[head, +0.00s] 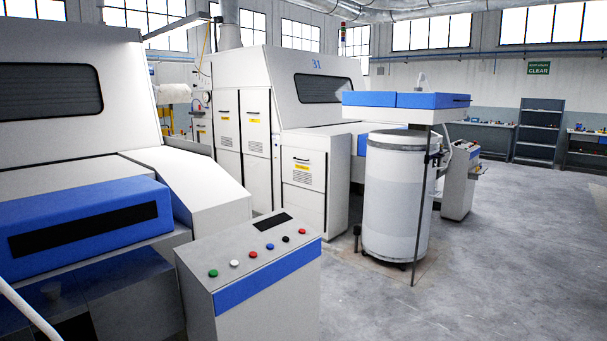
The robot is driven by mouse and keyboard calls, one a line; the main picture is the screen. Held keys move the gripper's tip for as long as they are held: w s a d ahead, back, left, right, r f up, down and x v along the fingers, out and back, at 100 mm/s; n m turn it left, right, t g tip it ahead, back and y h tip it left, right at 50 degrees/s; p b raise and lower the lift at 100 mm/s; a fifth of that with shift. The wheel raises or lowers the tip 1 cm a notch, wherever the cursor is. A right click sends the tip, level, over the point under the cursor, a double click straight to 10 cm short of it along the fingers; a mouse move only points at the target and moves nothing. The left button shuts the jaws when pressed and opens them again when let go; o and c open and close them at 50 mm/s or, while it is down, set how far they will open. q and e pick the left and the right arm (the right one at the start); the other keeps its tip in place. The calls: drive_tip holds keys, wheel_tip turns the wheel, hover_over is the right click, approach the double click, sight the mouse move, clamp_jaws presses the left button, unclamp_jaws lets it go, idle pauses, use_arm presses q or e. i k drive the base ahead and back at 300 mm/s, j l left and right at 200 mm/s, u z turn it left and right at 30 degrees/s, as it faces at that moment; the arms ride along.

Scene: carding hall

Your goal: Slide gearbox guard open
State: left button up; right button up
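No part that I can tell for certain as the gearbox guard shows. The carding machine marked 31 (262,62) stands at the middle back. Its side has two tall white panels with handles and yellow labels, a left panel (227,135) and a right panel (256,160). A lower white cabinet (303,190) with a labelled, vented door stands to their right. These panels look closed. Neither of my grippers is in view.
A control box (232,262) with coloured buttons stands in front, beside a nearer machine with a blue cover (95,222). A white can (397,198) stands under a blue-topped head (405,101). Grey floor (500,270) is open at right. Shelves (538,130) line the back.

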sight(302, 168)
drive_tip(key=i+z, duration=0.2)
drive_tip(key=i, duration=0.3)
drive_tip(key=i+z, duration=0.2)
drive_tip(key=i, duration=0.25)
drive_tip(key=i+j+z, duration=0.2)
drive_tip(key=i, duration=0.3)
drive_tip(key=i+l+z, duration=0.3)
drive_tip(key=i, duration=0.8)
drive_tip(key=i+z, duration=0.3)
drive_tip(key=i, duration=0.8)
drive_tip(key=i+j+u, duration=0.15)
drive_tip(key=i+u, duration=1.05)
drive_tip(key=i+l+u, duration=0.2)
drive_tip(key=u, duration=0.2)
drive_tip(key=i+j+u, duration=0.1)
drive_tip(key=i+u, duration=0.35)
drive_tip(key=i, duration=0.15)
drive_tip(key=i+l+u, duration=0.1)
drive_tip(key=i+u, duration=0.3)
drive_tip(key=i, duration=0.15)
drive_tip(key=i+j+z, duration=0.1)
drive_tip(key=i+z, duration=0.25)
drive_tip(key=i, duration=0.15)
drive_tip(key=i+j+z, duration=0.2)
drive_tip(key=i+z, duration=0.2)
drive_tip(key=i, duration=0.15)
